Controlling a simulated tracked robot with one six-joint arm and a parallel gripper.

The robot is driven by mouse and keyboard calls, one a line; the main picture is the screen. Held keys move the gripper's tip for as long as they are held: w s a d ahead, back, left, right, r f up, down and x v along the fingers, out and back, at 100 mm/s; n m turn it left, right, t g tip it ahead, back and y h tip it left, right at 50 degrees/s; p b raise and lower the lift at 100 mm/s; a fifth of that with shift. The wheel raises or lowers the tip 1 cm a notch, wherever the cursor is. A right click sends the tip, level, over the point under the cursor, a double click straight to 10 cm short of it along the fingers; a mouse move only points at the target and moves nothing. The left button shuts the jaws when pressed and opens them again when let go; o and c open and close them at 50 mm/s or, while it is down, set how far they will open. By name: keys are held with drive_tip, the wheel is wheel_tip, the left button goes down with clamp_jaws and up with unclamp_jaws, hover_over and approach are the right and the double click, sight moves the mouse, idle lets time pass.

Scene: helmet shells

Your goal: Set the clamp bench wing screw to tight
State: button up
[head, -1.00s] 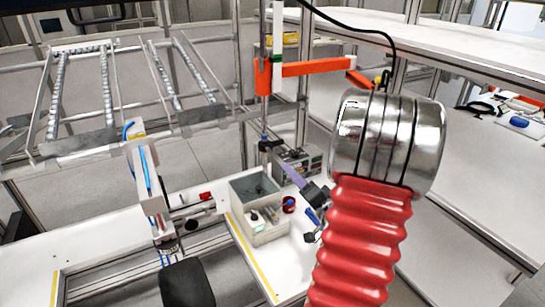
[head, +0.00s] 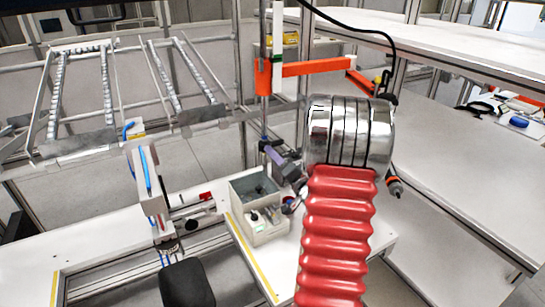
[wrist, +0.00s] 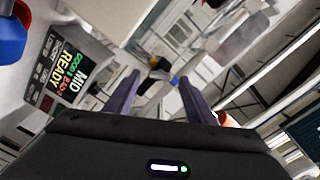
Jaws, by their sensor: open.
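My gripper (head: 270,152) reaches left from my arm above the white bench, just behind the grey bin. In the wrist view its two purple fingers (wrist: 159,76) stand wide apart with nothing held between them. A small dark part with yellow and blue bits (wrist: 155,66) shows beyond the fingertips; I cannot tell if it is the wing screw. A display panel (wrist: 65,75) at left in the wrist view reads "MID" and "READY". A blue and red part (wrist: 10,32) is cut off at the upper left corner. In the head view my gripper and arm hide the display.
The grey bin (head: 232,195) with small parts stands on the white bench (head: 278,262). An orange bracket (head: 310,69) stands behind. A black and orange item (head: 394,183) shows right of my arm. A white table (head: 455,150) lies at right, metal racks (head: 80,95) at left.

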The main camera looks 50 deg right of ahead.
drive_tip(key=shift+x, duration=1.1)
drive_tip(key=shift+c, duration=0.5)
drive_tip(key=c, duration=0.9)
drive_tip(key=shift+a, duration=0.1)
drive_tip(key=shift+c, duration=0.2)
